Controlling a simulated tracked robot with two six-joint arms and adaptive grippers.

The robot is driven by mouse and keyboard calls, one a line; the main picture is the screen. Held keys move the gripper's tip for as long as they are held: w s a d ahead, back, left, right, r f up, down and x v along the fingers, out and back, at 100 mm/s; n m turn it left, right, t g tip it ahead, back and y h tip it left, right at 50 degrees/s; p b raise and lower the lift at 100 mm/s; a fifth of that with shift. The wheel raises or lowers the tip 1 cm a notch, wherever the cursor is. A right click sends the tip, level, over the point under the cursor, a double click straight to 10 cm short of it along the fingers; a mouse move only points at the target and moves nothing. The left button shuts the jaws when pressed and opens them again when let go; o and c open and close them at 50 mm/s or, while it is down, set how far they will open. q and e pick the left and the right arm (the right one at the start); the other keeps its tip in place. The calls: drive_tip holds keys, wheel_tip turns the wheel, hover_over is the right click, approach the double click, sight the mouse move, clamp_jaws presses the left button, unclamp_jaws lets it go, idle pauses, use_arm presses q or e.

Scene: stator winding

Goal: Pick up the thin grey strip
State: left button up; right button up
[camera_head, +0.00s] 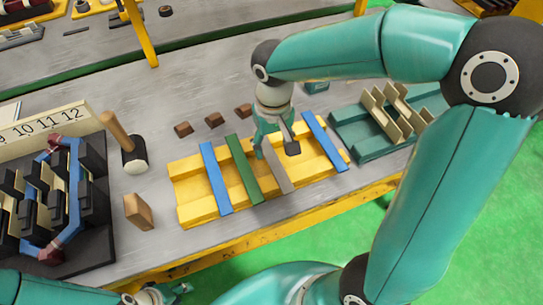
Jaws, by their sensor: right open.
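The thin grey strip (279,172) lies across the yellow rack (190,209), between a green strip (243,170) and a blue strip (325,143). Another blue strip (215,178) lies left of the green one. My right gripper (275,148) is open above the rack, at the far end of the grey strip. Its fingers hang on either side of that end and partly hide it. I cannot tell whether they touch it. My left gripper (165,294) is low at the bottom edge, only partly in view, away from the rack.
A mallet (125,145) and a wooden block (139,211) stand left of the rack. Several small brown blocks (214,120) lie behind it. The stator fixture (50,205) is at the far left. A green tray (370,150) with tan pieces (393,112) is at the right.

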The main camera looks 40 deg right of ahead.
sight(272, 158)
wheel_tip(272, 158, down, 3)
drive_tip(key=shift+w+f, duration=0.15)
drive_tip(key=shift+f, duration=0.05)
drive_tip(key=c, duration=1.1)
drive_tip(key=shift+r, duration=0.15)
